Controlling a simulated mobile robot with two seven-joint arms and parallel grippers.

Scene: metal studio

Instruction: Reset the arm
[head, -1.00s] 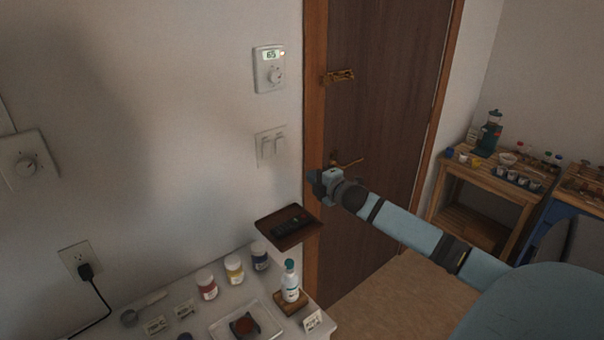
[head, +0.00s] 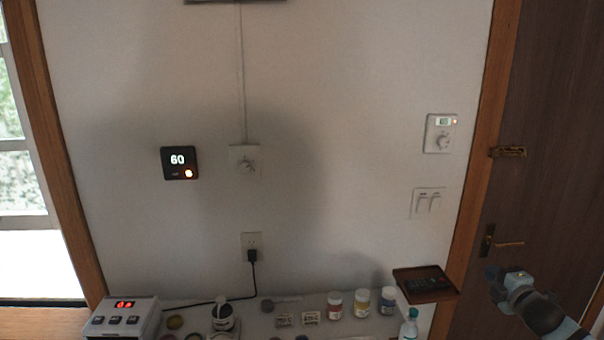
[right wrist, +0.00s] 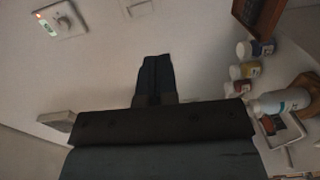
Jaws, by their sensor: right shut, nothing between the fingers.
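My right gripper (head: 494,275) shows at the lower right of the head view, in front of the brown door (head: 560,130). In the right wrist view its two dark fingers (right wrist: 154,75) are together with nothing between them. A white wall lies beyond them in that view. My left gripper is not in view.
A dark wall tray (head: 425,292) holds a remote left of my right gripper. Below, a white table carries jars (head: 361,302), a white bottle (head: 409,325) and a device with red digits (head: 124,318). The wall bears a white thermostat (head: 440,133), switches (head: 428,203) and a black thermostat (head: 180,163).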

